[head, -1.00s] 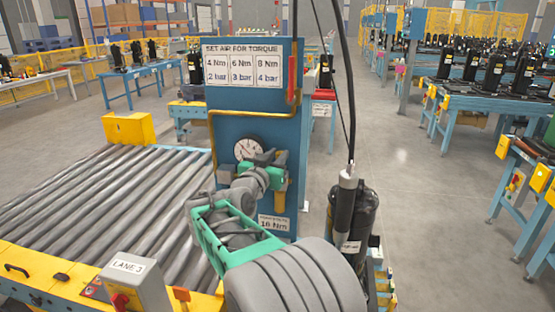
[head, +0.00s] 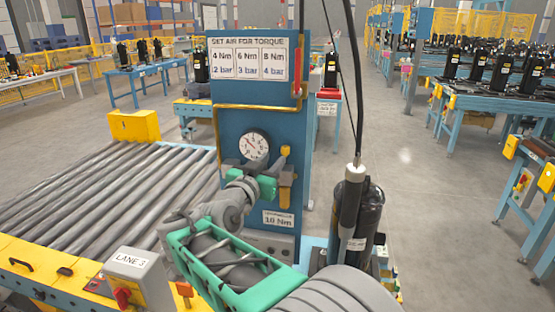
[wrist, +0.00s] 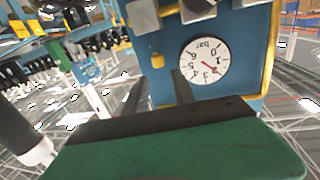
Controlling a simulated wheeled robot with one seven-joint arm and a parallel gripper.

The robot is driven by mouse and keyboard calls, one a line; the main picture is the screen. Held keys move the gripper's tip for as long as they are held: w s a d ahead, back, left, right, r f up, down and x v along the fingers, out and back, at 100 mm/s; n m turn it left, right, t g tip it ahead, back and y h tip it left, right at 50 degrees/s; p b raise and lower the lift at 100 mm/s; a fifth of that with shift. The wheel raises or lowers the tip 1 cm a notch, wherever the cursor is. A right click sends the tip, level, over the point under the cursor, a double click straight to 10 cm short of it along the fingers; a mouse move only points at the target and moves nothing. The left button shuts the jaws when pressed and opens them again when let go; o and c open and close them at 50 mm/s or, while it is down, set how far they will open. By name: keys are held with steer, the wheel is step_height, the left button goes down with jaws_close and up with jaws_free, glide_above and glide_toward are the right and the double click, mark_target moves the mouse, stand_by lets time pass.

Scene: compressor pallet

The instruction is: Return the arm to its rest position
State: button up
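My grey and green arm reaches up from the bottom of the head view to the blue air panel. My gripper (head: 252,168) is in front of the panel, just below the round pressure gauge (head: 254,146). In the wrist view, which is upside down, the two dark fingers of my gripper (wrist: 159,76) stand apart with nothing between them. The gauge (wrist: 205,60) is beyond them. A yellow handle (head: 285,165) on the panel is close to the right of my gripper in the head view; I cannot tell whether they touch.
The blue panel (head: 232,120) carries a torque chart (head: 248,60). A roller conveyor (head: 90,195) with a Lane 3 box (head: 135,275) is at left. A hanging tool (head: 350,205) and a black compressor (head: 370,215) stand close at right. The floor (head: 420,200) farther right is clear.

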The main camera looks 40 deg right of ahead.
steer(key=shift+s, duration=0.1)
stand_by(0.3)
steer(key=s+a+f+n+g+y, duration=0.2)
steer(key=a+f+n+y, duration=0.3)
steer(key=f, duration=0.7)
steer(key=s+a+f+n+g+y, duration=0.15)
steer(key=a+f+y, duration=0.35)
steer(key=a+f, duration=0.5)
steer(key=s+a+f+n+g+y+p, duration=0.1)
steer(key=s+a+f+n+g+y, duration=0.15)
steer(key=s+a, duration=0.3)
steer(key=s+a+f+n+g+y+p, duration=0.1)
steer(key=s+a+n+y, duration=0.2)
steer(key=s+a, duration=0.25)
step_height(320, 180, up, 7)
steer(key=a+n+t+p, duration=0.1)
steer(key=a+p, duration=0.1)
steer(key=shift+w+a+t+p, duration=0.15)
steer(key=shift+a+t+p, duration=0.15)
steer(key=shift+t, duration=0.1)
